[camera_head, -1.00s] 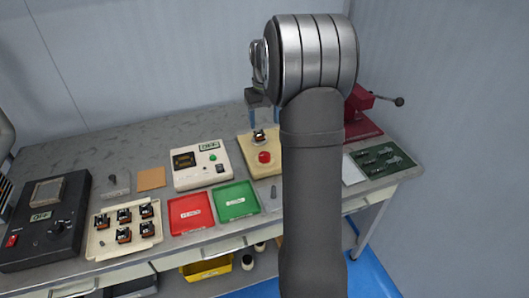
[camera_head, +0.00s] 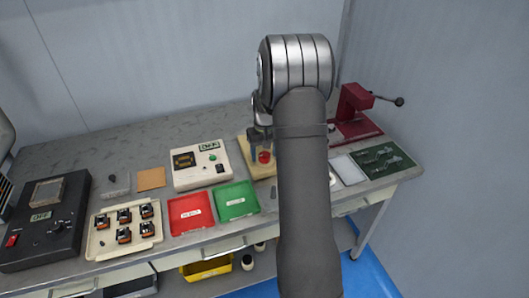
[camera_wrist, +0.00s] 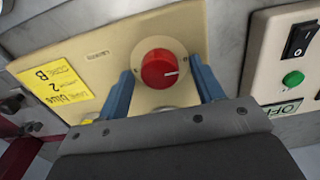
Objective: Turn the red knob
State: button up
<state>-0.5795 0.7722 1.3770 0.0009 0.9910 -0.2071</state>
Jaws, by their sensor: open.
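The red knob (camera_head: 264,157) sits on a beige panel (camera_head: 260,172) towards the right of the bench. In the wrist view the knob (camera_wrist: 160,68) has a short white pointer line facing right. My gripper (camera_head: 258,142) is low over the panel. In the wrist view its two blue fingers (camera_wrist: 160,76) are apart, one to the left and one to the right of the knob. Gaps show between the fingers and the knob. The part of the panel near the gripper base is hidden in the wrist view.
A white meter box (camera_head: 200,165) with a green button stands just left of the panel. Red (camera_head: 190,213) and green (camera_head: 236,200) trays lie in front. A red press (camera_head: 352,112) and a green mat (camera_head: 382,160) are to the right.

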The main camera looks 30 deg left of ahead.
jog(key=c, duration=1)
jog(key=m, duration=0.5)
jog(key=shift+m, duration=0.3)
jog(key=m, duration=0.6)
jog(key=o, duration=1)
